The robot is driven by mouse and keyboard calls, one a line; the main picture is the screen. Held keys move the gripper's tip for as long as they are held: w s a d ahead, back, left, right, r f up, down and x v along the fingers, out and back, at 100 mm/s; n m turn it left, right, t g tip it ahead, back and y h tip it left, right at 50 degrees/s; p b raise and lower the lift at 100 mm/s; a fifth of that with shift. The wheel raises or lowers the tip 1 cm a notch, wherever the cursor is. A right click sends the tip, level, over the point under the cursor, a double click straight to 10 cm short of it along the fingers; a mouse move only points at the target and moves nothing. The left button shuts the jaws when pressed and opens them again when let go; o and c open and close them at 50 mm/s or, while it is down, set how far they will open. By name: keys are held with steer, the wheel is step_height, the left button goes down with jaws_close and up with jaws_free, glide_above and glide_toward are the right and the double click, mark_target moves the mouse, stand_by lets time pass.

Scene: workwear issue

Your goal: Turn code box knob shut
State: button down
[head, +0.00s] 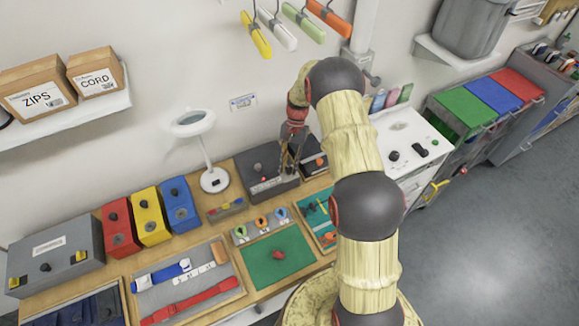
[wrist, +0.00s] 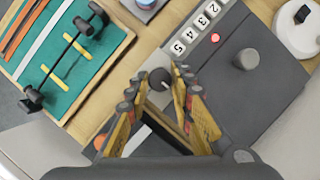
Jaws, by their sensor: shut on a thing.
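The code box (head: 262,187) is a dark grey box at the back of the bench, with a row of numbered keys and a small red light. In the wrist view the code box (wrist: 221,82) shows its white number keys (wrist: 195,33) and lit red light (wrist: 215,38). A dark round knob (wrist: 160,79) sits between my fingertips, and my gripper (wrist: 160,76) is shut on it. In the head view my gripper (head: 289,157) reaches down at the right part of the code box and hides that knob.
A grey round post (wrist: 246,59) stands on the box. A green tool mat (wrist: 70,60) lies beside it. A white lamp (head: 213,180) stands left of the box. Red, yellow and blue boxes (head: 151,216) stand farther left. A white cabinet (head: 408,150) is at right.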

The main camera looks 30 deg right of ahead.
stand_by(0.3)
steer(key=c, duration=1.6)
jaws_free()
steer(key=shift+o, duration=0.2)
steer(key=v, duration=0.7)
steer(key=shift+r, duration=0.25)
steer(key=shift+w+n, duration=0.2)
steer(key=shift+n, duration=0.1)
